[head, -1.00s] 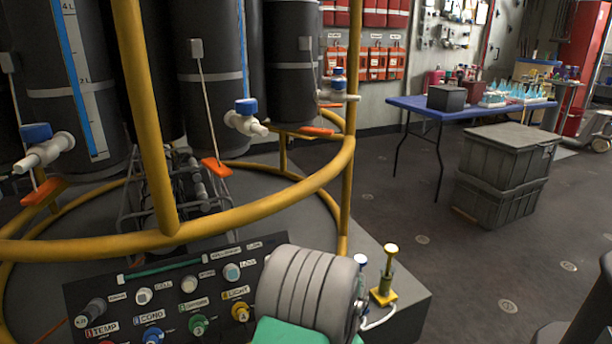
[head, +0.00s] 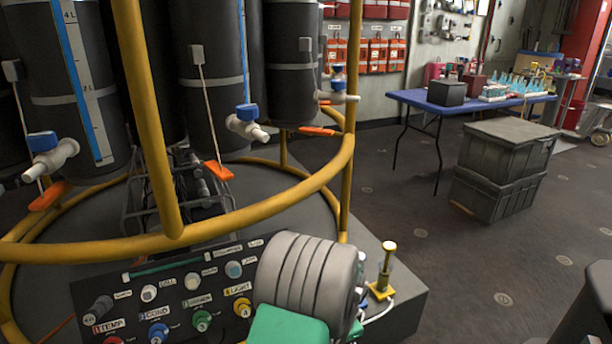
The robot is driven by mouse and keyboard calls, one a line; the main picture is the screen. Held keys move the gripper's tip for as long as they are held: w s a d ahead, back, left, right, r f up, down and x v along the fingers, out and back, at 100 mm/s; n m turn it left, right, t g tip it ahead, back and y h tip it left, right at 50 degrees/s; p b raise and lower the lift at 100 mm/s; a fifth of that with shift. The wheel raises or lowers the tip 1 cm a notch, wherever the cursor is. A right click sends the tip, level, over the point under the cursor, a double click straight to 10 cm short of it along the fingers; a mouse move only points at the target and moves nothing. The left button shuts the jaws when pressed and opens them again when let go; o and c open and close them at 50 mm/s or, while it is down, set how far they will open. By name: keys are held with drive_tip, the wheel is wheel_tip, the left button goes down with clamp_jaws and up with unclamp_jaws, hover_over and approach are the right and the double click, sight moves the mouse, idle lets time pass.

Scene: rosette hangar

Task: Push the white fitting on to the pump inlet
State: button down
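A small hand pump (head: 384,272) with a yellow square base, an upright barrel and a yellow knob stands on the grey plinth, right of the control panel. A white tube (head: 379,313) curves at its foot. I cannot make out the white fitting or the pump inlet for certain. A large grey ribbed part with a green block in front fills the lower middle and seems to be my arm. It covers the panel's right end and the ground left of the pump. My gripper's fingers are hidden behind it, so I cannot see whether they hold anything.
A yellow ring rail (head: 262,213) with posts surrounds dark tanks that have blue-handled white taps (head: 247,123). The control panel (head: 170,290) lies below. Stacked grey crates (head: 505,160) and a blue table (head: 412,99) stand right. The floor between plinth and crates is clear.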

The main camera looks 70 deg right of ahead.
drive_tip(key=shift+r+p, duration=0.55)
drive_tip(key=shift+r, duration=0.25)
